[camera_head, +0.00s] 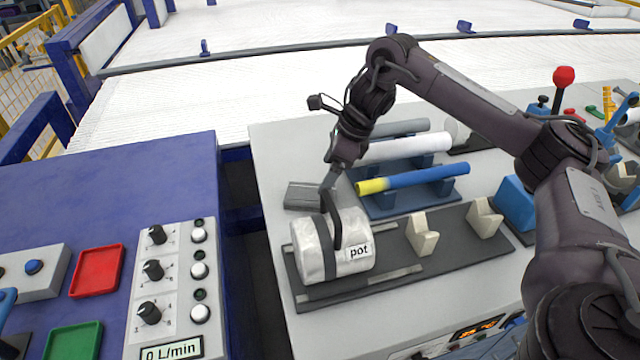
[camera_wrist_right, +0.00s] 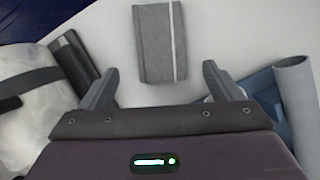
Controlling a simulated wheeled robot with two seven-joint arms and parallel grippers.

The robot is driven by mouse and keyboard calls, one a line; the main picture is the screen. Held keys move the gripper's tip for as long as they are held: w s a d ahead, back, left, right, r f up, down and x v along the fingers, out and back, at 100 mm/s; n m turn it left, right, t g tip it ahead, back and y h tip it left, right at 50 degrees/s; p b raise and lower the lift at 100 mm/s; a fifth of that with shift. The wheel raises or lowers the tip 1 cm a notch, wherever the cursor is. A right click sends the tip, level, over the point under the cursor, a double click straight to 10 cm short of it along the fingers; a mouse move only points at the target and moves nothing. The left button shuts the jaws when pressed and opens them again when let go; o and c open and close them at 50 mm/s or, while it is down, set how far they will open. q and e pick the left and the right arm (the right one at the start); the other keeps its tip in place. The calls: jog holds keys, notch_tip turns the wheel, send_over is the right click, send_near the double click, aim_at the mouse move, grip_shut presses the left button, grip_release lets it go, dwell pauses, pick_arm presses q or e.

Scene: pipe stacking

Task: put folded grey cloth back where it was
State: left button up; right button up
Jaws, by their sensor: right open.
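The folded grey cloth (camera_head: 302,196) lies flat on the light worktop, just behind the white pot. In the right wrist view the cloth (camera_wrist_right: 156,44) is a grey rectangle with a pale stripe along one side, ahead of the fingertips. My right gripper (camera_head: 328,184) points down close to the cloth, above the worktop. In the wrist view its two fingers (camera_wrist_right: 160,84) are spread wide with nothing between them. The cloth appears apart from both fingers. My left gripper is not in view.
The white pot (camera_head: 351,232) lies on a dark base close to the right gripper. Blue supports carry a blue and yellow pipe (camera_head: 415,178), with a white pipe (camera_head: 405,147) behind. Red (camera_head: 97,270) and green (camera_head: 73,342) trays lie on the left table, across a gap.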

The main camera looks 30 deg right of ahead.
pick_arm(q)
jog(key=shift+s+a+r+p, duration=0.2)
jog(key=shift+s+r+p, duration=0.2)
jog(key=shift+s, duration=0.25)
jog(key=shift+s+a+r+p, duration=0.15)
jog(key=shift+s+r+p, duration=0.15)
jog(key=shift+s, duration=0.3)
pick_arm(e)
jog(key=v, duration=0.4)
jog(key=shift+d+r, duration=0.1)
jog(key=shift+r, duration=0.05)
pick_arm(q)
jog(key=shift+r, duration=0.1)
pick_arm(e)
jog(key=shift+r, duration=0.1)
